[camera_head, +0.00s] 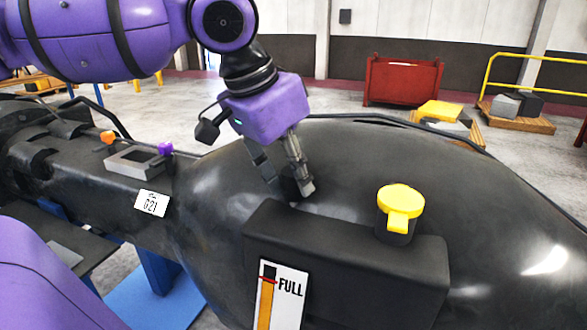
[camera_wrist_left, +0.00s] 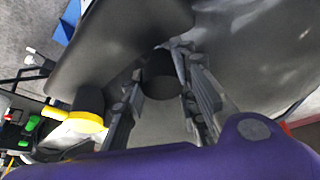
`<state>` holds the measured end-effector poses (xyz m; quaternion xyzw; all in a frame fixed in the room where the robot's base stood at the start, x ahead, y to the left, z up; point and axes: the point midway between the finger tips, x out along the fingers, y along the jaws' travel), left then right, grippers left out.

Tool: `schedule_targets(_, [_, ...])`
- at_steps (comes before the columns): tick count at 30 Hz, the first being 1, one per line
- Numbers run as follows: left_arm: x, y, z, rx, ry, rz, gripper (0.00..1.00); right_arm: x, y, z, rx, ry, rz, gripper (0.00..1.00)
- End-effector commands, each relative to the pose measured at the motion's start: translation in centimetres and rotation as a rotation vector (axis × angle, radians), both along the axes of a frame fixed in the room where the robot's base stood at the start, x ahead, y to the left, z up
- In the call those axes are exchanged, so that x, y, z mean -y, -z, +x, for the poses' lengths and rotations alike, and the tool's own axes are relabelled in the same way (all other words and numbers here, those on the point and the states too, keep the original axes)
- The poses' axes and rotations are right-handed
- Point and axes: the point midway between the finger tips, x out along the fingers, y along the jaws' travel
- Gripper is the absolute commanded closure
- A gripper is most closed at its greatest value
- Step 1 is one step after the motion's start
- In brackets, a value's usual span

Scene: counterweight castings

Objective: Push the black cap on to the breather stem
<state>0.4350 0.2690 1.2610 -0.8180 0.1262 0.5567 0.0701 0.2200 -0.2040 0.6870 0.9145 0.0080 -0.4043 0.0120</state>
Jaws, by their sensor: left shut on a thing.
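My left gripper (camera_head: 288,190) comes down from above at the back left edge of the black block-shaped housing (camera_head: 345,255). Its fingers are shut on the black cap (camera_head: 289,181), which is small and dark against the black casting. In the left wrist view the black cap (camera_wrist_left: 162,76) shows as a short dark cylinder between the fingertips (camera_wrist_left: 163,88). The breather stem is not visible; the cap and fingers may hide it. I cannot tell whether the cap touches the stem. My right gripper is not in view.
A yellow-lidded filler neck (camera_head: 400,200) stands on the housing right of the gripper. A gauge marked FULL (camera_head: 280,295) is on its front. The large rounded black casting (camera_head: 480,200) surrounds it. A bracket (camera_head: 140,160) with orange and purple knobs lies left. A red bin (camera_head: 403,80) is behind.

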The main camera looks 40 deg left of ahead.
Motion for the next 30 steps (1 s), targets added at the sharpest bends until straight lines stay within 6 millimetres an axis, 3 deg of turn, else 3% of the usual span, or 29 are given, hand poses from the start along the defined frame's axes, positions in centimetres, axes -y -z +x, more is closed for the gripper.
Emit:
schedule_targets(4, [0.0,0.4,0.0,0.0,0.0,-0.001,0.91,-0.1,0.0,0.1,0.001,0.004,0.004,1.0])
schedule_targets(5, [0.0,0.3,0.0,0.001,0.0,-0.001,0.69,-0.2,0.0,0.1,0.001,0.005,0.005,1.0])
schedule_targets(9, [0.0,0.3,0.0,0.001,0.0,-0.001,0.51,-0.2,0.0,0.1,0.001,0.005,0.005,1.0])
schedule_targets(20, [0.0,0.1,-0.1,0.002,0.0,-0.001,0.51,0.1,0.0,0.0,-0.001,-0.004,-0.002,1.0])
schedule_targets(26, [-0.1,-1.9,-0.7,0.007,0.001,-0.006,0.51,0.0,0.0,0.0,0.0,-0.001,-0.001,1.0])
schedule_targets(30, [-0.5,-4.6,-1.6,0.01,0.002,-0.006,0.51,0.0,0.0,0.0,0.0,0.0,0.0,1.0])
